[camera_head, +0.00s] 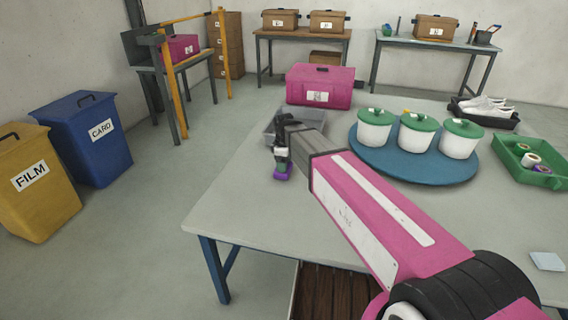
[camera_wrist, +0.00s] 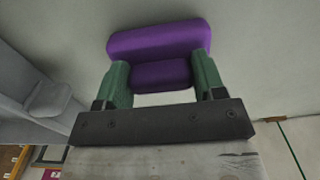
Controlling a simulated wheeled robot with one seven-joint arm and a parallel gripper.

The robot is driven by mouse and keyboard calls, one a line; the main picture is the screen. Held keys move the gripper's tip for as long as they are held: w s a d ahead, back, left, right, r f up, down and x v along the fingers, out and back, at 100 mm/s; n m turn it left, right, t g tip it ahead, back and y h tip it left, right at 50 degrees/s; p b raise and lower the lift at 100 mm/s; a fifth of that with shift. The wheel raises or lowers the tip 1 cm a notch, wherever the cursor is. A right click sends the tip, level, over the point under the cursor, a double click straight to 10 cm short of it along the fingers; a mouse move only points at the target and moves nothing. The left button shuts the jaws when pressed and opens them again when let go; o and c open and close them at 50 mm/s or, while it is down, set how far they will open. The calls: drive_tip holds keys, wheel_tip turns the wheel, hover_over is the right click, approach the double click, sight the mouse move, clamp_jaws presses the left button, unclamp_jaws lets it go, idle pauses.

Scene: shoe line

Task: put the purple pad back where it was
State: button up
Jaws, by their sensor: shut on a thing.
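The purple pad (camera_head: 283,173) is at the left part of the grey table, under my gripper (camera_head: 281,158). In the wrist view the purple pad (camera_wrist: 158,40) sits between the two green fingers of my gripper (camera_wrist: 161,78), which are shut on it. A wider purple part lies beyond the fingertips and a narrower part is between them. I cannot tell whether the pad touches the table top or hangs just above it.
A grey tray (camera_head: 270,138) is just behind my gripper, partly hidden by my arm. A magenta box (camera_head: 320,88) stands behind it. A blue round board (camera_head: 413,172) with white green-lidded pots is right. A green crate (camera_head: 556,175) holds rolls. The table's left front is clear.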

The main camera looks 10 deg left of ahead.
drive_tip(key=shift+f, duration=0.15)
drive_tip(key=o, duration=1)
drive_tip(key=shift+c, duration=0.2)
wheel_tip(320, 180, up, 12)
drive_tip(key=shift+r, duration=0.2)
drive_tip(key=shift+s, duration=0.1)
